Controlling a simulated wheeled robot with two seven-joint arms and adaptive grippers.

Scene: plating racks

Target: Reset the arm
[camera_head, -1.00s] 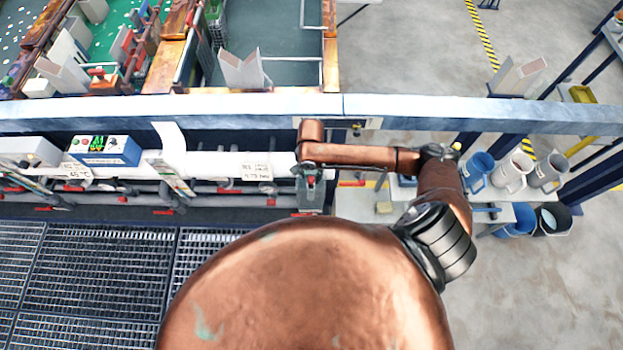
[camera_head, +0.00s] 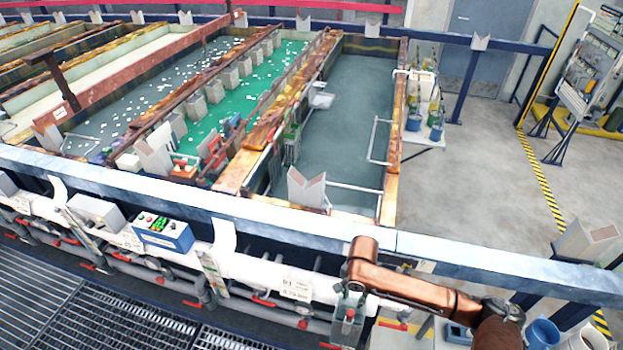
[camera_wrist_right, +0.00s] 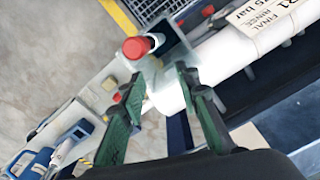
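My right arm comes in at the lower right of the head view, copper coloured. A grey fitting with a red cap (camera_wrist_right: 137,47) lies just beyond the fingertips. I cannot tell whether they touch it. My left arm and gripper are in neither view.
A blue rail (camera_head: 300,230) crosses in front of the tanks. The white pipe (camera_head: 245,276) with red-handled valves runs below it. A blue control box (camera_head: 164,233) sits on the left. Blue and white jugs (camera_head: 542,334) stand at lower right. Open floor (camera_head: 490,180) lies beyond.

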